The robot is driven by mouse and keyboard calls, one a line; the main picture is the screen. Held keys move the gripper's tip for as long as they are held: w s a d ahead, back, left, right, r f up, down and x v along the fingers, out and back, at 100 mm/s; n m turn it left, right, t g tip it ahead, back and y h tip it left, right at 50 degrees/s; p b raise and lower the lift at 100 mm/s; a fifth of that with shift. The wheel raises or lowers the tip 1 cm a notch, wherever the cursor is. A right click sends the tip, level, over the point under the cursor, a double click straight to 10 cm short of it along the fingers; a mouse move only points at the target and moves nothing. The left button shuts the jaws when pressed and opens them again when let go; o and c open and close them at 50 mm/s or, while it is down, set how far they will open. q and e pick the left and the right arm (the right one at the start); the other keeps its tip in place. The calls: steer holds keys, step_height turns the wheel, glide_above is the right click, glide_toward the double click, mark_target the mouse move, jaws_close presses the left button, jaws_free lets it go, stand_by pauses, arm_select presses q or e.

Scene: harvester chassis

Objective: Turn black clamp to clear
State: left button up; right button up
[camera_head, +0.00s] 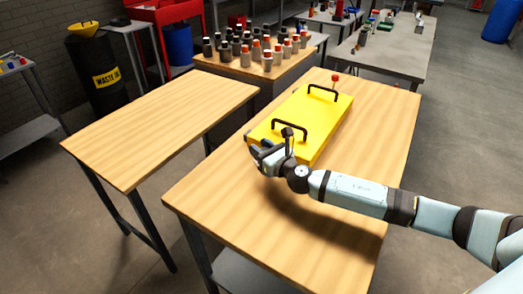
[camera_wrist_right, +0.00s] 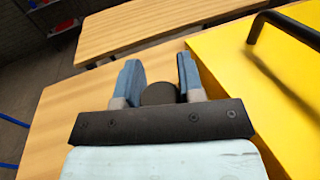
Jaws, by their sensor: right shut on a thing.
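The yellow harvester chassis (camera_head: 318,115) lies on the wooden table, with two black arched handles on top; one handle (camera_wrist_right: 285,28) also shows in the right wrist view. My right gripper (camera_head: 262,152) is at the chassis's near left corner. In the right wrist view its two blue fingers (camera_wrist_right: 160,78) stand on either side of the round dark black clamp (camera_wrist_right: 159,94), and the gripper is shut on it. The clamp's lower part is hidden by the gripper body, and in the head view the gripper covers most of it. My left gripper is not in view.
A red knob (camera_head: 335,78) stands at the chassis's far end. The wooden table (camera_head: 225,200) is bare in front of the chassis. A second, empty wooden table (camera_head: 160,120) stands to the left. Several black and red-topped parts stand on a table behind (camera_head: 287,72).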

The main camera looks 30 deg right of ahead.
steer(key=n+y+b, duration=0.1)
steer(key=n+g+y+b, duration=0.1)
steer(key=y+b, duration=0.1)
steer(key=shift+a+f+y, duration=0.1)
steer(key=shift+f+y, duration=0.2)
steer(key=shift+f, duration=0.05)
steer(key=n+y+b, duration=0.1)
steer(key=n+g+y+b, duration=0.1)
steer(key=b, duration=0.1)
steer(key=g+y+b, duration=0.1)
steer(key=shift+s+a+n, duration=0.15)
steer(key=shift+a+n, duration=0.1)
steer(key=shift+n, duration=0.15)
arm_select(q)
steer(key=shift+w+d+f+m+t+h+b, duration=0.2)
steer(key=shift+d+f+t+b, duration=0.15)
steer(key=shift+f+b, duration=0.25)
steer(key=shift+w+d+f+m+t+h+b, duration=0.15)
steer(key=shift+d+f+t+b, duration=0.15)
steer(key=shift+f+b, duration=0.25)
arm_select(e)
steer(key=shift+s+r+n+g+y, duration=0.1)
steer(key=shift+r+n+g+y, duration=0.25)
steer(key=shift+n+g+y, duration=0.35)
steer(key=o, duration=0.9)
steer(key=shift+a, duration=0.1)
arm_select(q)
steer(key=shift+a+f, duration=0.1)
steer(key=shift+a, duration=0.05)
